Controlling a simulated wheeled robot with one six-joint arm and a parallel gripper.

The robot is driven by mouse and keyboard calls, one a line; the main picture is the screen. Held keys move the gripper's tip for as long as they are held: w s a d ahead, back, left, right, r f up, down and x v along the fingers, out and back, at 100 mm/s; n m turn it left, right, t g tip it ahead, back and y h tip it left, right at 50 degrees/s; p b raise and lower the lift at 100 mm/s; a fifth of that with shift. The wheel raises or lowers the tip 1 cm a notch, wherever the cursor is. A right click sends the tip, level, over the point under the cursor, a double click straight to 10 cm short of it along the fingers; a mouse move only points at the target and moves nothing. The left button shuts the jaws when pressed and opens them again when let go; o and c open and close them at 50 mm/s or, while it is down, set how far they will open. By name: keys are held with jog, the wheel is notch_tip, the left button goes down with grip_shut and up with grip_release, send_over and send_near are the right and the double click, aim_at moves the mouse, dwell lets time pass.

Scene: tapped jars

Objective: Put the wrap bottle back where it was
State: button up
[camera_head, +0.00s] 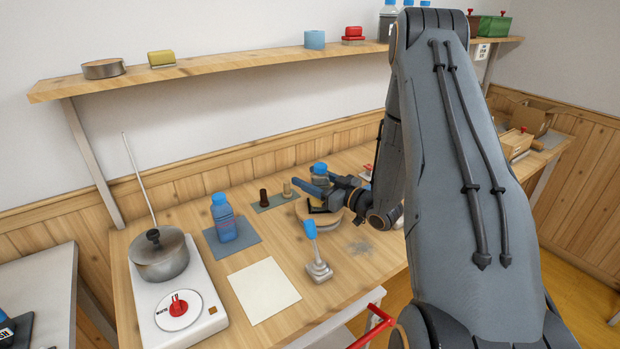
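A blue-capped bottle (320,177) shows at my gripper (314,198), over a round wooden stand (328,227). The fingers hide its lower part. I cannot tell whether they grip it or are only beside it, or whether it rests on the stand. I cannot tell which of the two is the wrap bottle.
A hotplate (200,296) with a lidded pot (160,255) stands at left. A pale square sheet (262,290) lies bare at front. Small dark and tan pieces sit on a mat (272,202) behind.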

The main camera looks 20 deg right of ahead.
jog(key=o, duration=0.3)
